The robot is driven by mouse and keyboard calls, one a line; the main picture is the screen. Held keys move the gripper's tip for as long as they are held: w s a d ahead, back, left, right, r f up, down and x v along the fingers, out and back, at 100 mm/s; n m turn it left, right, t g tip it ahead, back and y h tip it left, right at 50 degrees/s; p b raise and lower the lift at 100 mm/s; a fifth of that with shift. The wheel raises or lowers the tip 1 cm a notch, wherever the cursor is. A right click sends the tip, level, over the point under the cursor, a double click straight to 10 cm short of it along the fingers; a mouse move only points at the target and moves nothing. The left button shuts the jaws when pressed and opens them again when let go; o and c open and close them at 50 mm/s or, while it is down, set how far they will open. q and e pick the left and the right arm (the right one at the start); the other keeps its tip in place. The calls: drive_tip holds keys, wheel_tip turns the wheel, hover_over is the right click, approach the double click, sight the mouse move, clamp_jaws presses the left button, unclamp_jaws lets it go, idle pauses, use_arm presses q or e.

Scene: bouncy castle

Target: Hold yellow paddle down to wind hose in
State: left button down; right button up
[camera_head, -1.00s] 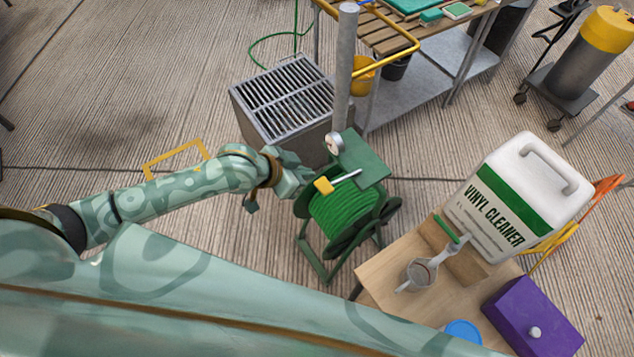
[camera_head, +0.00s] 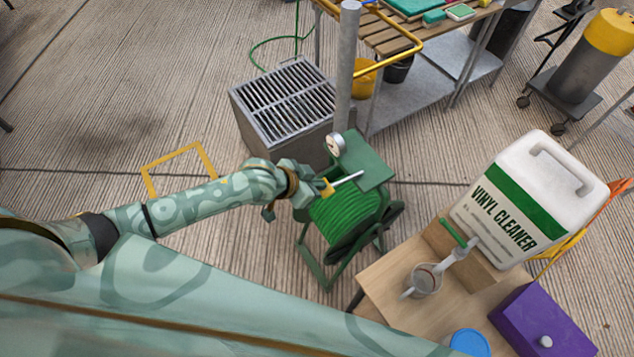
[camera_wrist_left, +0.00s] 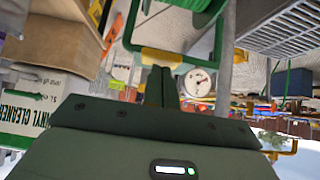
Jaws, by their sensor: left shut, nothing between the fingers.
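The green hose reel (camera_head: 345,218) stands on the floor in the middle of the head view, wound with green hose. The yellow paddle (camera_head: 327,188) sits at the end of a pale metal lever on the reel's top. My left gripper (camera_head: 317,191) is shut and empty, with its tips right at the paddle. In the left wrist view the shut fingers (camera_wrist_left: 158,86) point at the yellow paddle (camera_wrist_left: 162,57) and overlap its edge; I cannot tell whether they touch. My right gripper is not in view.
A round gauge (camera_head: 335,144) and a metal post (camera_head: 345,75) rise beside the reel. A grated metal box (camera_head: 285,105) stands behind. A wooden bench (camera_head: 385,275) at right holds a grey cup-like tool (camera_head: 425,280), a vinyl cleaner jug (camera_head: 530,200) and a purple box (camera_head: 540,325).

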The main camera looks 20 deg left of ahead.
use_arm(q)
drive_tip(key=f+b, duration=0.1)
drive_tip(key=f+t+h+b, duration=0.1)
drive_tip(key=f, duration=0.1)
drive_tip(key=s+f+t+b, duration=0.1)
drive_tip(key=shift+a+f+h+b, duration=0.25)
drive_tip(key=shift+a+h+b, duration=0.05)
drive_tip(key=shift+a, duration=0.1)
drive_tip(key=shift+r, duration=0.1)
idle(2.2)
drive_tip(key=shift+r+p, duration=0.7)
drive_tip(key=shift+p, duration=0.2)
drive_tip(key=s+a+r+p, duration=0.5)
drive_tip(key=s+r+p, duration=0.2)
drive_tip(key=r, duration=0.2)
drive_tip(key=shift+a+r, duration=0.25)
drive_tip(key=shift+r, duration=0.05)
